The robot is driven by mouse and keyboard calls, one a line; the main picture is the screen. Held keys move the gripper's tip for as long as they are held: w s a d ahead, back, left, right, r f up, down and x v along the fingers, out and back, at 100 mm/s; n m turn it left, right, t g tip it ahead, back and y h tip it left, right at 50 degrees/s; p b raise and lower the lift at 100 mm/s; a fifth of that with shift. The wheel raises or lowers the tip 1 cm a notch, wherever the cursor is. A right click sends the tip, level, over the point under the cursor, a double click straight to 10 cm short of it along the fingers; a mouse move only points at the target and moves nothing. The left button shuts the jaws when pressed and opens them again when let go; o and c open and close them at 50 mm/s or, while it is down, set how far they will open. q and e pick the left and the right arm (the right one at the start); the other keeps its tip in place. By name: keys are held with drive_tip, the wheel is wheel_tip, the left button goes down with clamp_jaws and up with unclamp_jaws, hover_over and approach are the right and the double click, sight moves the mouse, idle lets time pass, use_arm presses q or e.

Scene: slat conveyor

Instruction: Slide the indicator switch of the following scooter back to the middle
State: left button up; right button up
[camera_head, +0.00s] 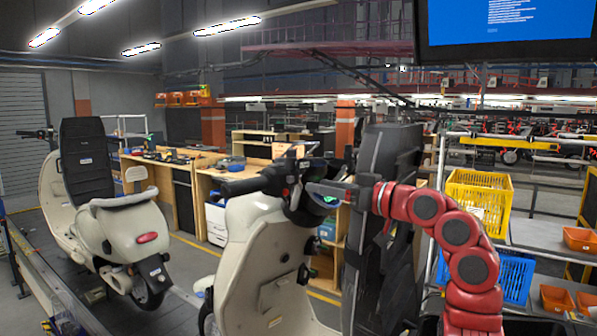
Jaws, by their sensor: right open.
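A cream scooter (250,235) stands upright in the middle, its front panel and footwell facing me. Its black handlebar has a grip (240,187) pointing left and a control cluster (280,178) beside it. The indicator switch is too small to make out, so its position cannot be told. My right gripper (314,190) is open at the right part of the handlebar, reaching in from the right on the red arm. Whether it touches the handlebar cannot be told. A second cream scooter (125,225) with a black seat stands further left. My left gripper is not in view.
Workbenches (215,180) with drawers stand behind the scooters. A tall dark grey structure (385,165) stands just behind my right gripper. A rack on the right holds a yellow crate (480,200), a blue crate (515,278) and orange bins (579,239). A screen (505,25) hangs above.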

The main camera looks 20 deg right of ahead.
sight(293, 180)
drive_tip(key=p+x, duration=0.1)
drive_tip(key=x, duration=0.2)
drive_tip(key=p+x, duration=0.1)
drive_tip(key=x, duration=0.2)
drive_tip(key=shift+r, duration=0.2)
drive_tip(key=shift+w+a+f, duration=0.15)
drive_tip(key=shift+w+a, duration=0.1)
drive_tip(key=shift+w, duration=0.2)
clamp_jaws()
idle(0.8)
